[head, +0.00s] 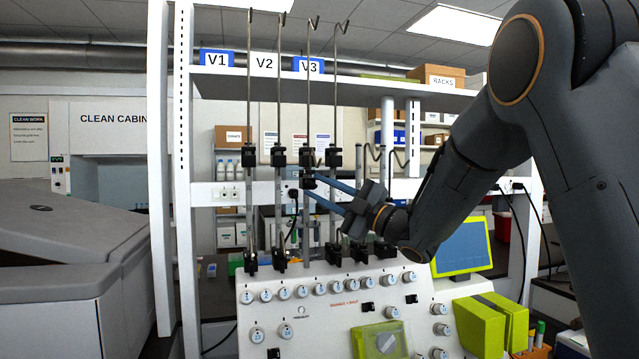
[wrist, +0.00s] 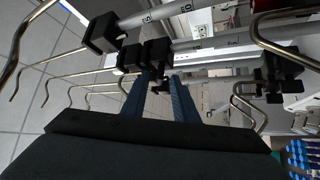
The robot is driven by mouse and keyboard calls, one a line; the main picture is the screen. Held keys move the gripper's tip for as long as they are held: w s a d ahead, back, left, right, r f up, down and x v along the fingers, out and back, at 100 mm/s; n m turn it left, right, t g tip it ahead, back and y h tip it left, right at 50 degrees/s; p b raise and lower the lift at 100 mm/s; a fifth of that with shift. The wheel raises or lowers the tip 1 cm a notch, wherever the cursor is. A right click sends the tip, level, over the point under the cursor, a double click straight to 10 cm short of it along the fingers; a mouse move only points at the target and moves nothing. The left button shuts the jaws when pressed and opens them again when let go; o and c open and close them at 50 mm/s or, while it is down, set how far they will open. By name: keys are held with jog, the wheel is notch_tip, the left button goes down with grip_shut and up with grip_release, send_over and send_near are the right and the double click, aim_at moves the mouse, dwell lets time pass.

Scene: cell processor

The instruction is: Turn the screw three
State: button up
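Several thin upright poles with hooked tops stand on the white machine, each with black clamps. The signs V1 (head: 216,58), V2 (head: 264,64) and V3 (head: 308,66) are on the shelf behind them. No screw is marked as three. My gripper (head: 311,182) reaches in from the right, its two blue fingers apart, tips at a black clamp (head: 307,158) on the pole below V3. In the wrist view the fingers (wrist: 160,80) stand either side of a small dark screw-like part (wrist: 161,88) under a black clamp block (wrist: 156,52). I cannot tell whether they touch it.
Neighbouring poles with clamps stand close on both sides, one clamp (head: 333,156) just right of the fingertips. The white machine panel (head: 320,315) with several knobs lies below. A green-framed screen (head: 462,247) and green boxes (head: 478,325) stand at the right.

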jog(key=shift+w+a+r, duration=0.1)
jog(key=shift+w+a, duration=0.1)
jog(key=shift+a, duration=0.05)
grip_shut()
